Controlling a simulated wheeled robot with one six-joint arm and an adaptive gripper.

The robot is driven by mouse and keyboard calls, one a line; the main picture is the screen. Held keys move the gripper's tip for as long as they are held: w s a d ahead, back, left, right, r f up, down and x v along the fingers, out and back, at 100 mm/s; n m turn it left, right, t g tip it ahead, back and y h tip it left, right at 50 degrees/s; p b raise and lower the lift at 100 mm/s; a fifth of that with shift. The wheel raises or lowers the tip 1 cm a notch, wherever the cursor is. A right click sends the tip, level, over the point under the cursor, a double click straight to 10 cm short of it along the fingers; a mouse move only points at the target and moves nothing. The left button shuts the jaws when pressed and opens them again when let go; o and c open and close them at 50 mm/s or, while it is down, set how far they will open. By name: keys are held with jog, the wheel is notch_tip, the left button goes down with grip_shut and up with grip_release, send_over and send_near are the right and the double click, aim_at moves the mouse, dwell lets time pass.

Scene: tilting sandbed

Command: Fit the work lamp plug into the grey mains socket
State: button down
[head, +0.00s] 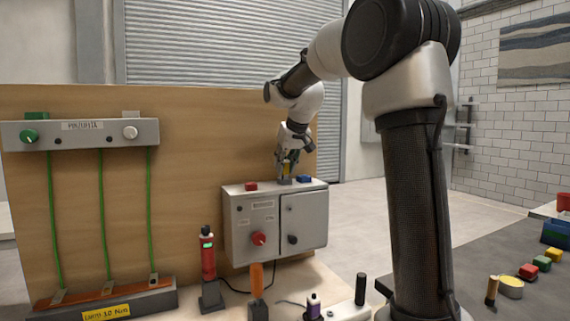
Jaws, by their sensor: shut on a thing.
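My gripper (289,158) points down above the top of a grey control box (266,238). It is shut on a small yellowish piece, which I take as the work lamp plug (287,169); the fingers hide much of it. The grey mains socket (285,181) is a small grey block on the box top, directly below the plug. At this size I cannot tell whether the plug touches the socket or sits in it.
A red block (251,186) and a blue block (304,179) flank the grey socket. A red cylinder with a green light (208,255) stands left of the box. An orange-handled tool (256,281) stands in front. A wooden panel (205,130) rises behind.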

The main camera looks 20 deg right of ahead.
jog(key=shift+f, duration=0.6)
jog(key=c, duration=0.7)
grip_release()
jog(key=shift+r, duration=4)
jog(key=shift+g, duration=0.9)
jog(key=s+f, duration=0.1)
jog(key=f, duration=0.1)
jog(key=s+f, duration=0.2)
jog(key=f, duration=0.1)
jog(key=s+f, duration=0.2)
jog(key=shift+f, duration=0.2)
jog(key=shift+g, duration=0.3)
jog(key=shift+s+a+f, duration=0.35)
jog(key=shift+s+f, duration=1.5)
jog(key=shift+s, duration=3.65)
jog(key=shift+s+a+f, duration=0.4)
jog(key=shift+s+f, duration=1.5)
jog(key=shift+s, duration=3.55)
jog(key=shift+s+a+f, duration=0.35)
jog(key=shift+s+f, duration=1.5)
jog(key=shift+s, duration=3.65)
